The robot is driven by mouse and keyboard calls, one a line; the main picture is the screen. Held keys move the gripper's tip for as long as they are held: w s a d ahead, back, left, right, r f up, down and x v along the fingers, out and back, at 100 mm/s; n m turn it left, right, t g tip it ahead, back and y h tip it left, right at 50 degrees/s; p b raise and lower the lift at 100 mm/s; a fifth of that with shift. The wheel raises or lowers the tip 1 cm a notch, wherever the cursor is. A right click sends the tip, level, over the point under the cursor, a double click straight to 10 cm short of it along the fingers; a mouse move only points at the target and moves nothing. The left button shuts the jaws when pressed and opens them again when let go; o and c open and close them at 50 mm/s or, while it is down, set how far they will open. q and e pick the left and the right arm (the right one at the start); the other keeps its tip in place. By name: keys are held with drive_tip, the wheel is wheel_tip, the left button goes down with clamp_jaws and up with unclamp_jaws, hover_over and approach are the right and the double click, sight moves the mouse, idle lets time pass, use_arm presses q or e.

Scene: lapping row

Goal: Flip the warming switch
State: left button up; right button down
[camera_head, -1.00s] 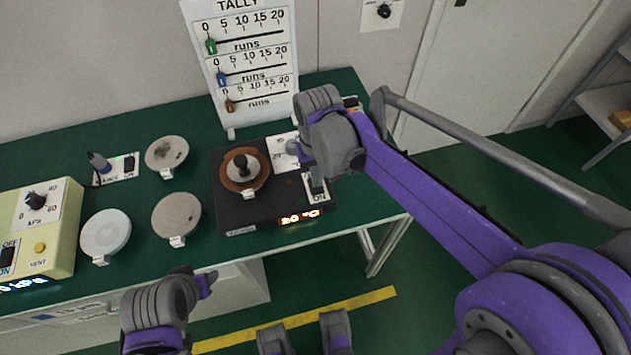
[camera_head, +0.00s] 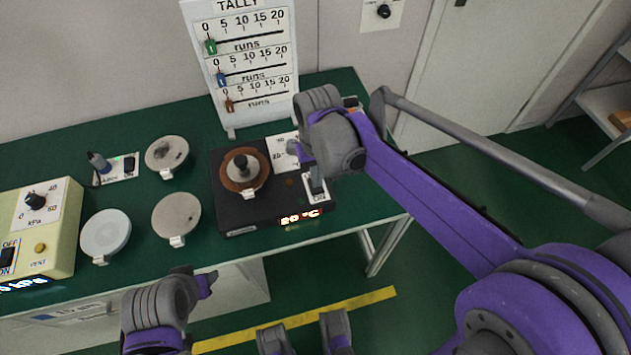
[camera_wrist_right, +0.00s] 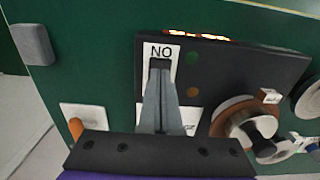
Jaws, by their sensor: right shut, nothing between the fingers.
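The warming switch (camera_head: 317,184) is a small dark switch on a white plate at the right of the black warmer (camera_head: 262,212). The plate's ON label faces the front edge. My left gripper's fingers cannot be made out.
A brown dish with a black knob (camera_head: 242,170) sits on the warmer, whose lit display (camera_head: 300,217) faces front. Several round discs (camera_head: 176,214) lie to the left, beside a cream pressure box (camera_head: 40,232). A tally board (camera_head: 244,60) stands behind.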

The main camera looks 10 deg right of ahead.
drive_tip(key=shift+f+b, duration=0.6)
drive_tip(key=shift+f, duration=0.3)
idle(0.7)
drive_tip(key=shift+r, duration=0.1)
drive_tip(key=shift+r+p, duration=2.7)
drive_tip(key=shift+r, duration=0.75)
drive_tip(key=s+d+t+p, duration=0.2)
drive_tip(key=s+d, duration=0.1)
drive_tip(key=s, duration=0.4)
drive_tip(key=s+d+t+p, duration=0.1)
drive_tip(key=s+d+t, duration=0.2)
drive_tip(key=s, duration=0.4)
drive_tip(key=shift+d+r+p, duration=0.3)
drive_tip(key=shift+p, duration=0.1)
